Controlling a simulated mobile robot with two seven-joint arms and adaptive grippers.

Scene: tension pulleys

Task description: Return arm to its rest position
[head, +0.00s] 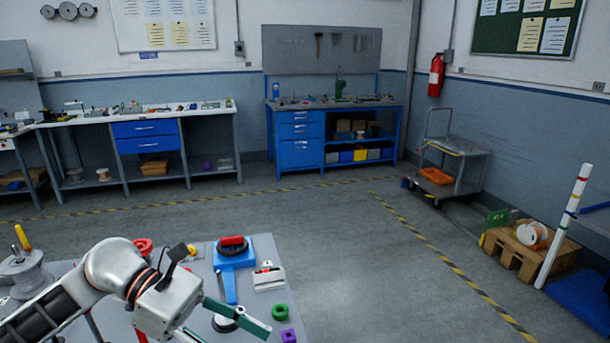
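My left arm comes in from the lower left over the near table (262,248). Its gripper (228,331) is over the table's front part, with its fingers spread apart and nothing seen between them. One finger reaches right towards a green ring (279,312) without clearly touching it; the other runs to the bottom edge of the view. A blue fixture (234,258) with a red top and a blue bar stands on the table beyond the gripper. A dark-topped round piece (224,324) lies partly hidden under the finger. My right gripper is not in view.
A small white tray (270,284), a purple piece (288,336), a red ring (142,246) and a grey spool (28,272) are on the table. Workbenches (300,135) line the back wall. A cart (455,165) and a pallet (522,255) stand right. The middle floor is clear.

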